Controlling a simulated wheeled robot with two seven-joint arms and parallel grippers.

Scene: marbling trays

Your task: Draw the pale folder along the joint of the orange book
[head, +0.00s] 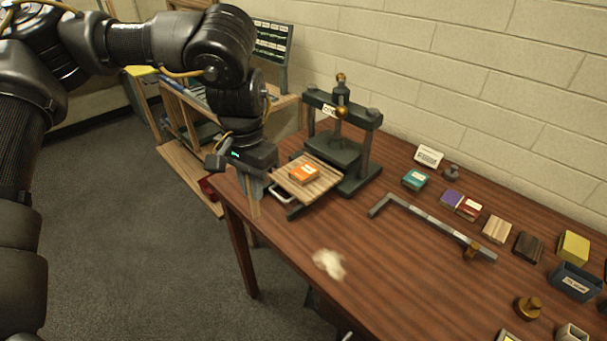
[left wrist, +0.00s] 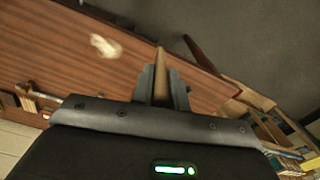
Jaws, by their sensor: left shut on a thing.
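The orange book (head: 304,174) lies flat on a pale wooden board (head: 290,188) in front of the dark press. My left gripper (head: 254,190) is shut on the pale folder (head: 254,209), a narrow tan strip pointing down. The folder also shows between the fingers in the left wrist view (left wrist: 160,64). The gripper is left of the board, near the table's left edge, with the folder apart from the book. The book's joint is too small to make out. My right gripper is not in view.
The dark press (head: 344,150) stands behind the board. A crumpled whitish cloth (head: 328,264) lies on the open front of the table. A metal bar (head: 430,222), small coloured books, wood blocks and a blue bin (head: 577,282) are to the right.

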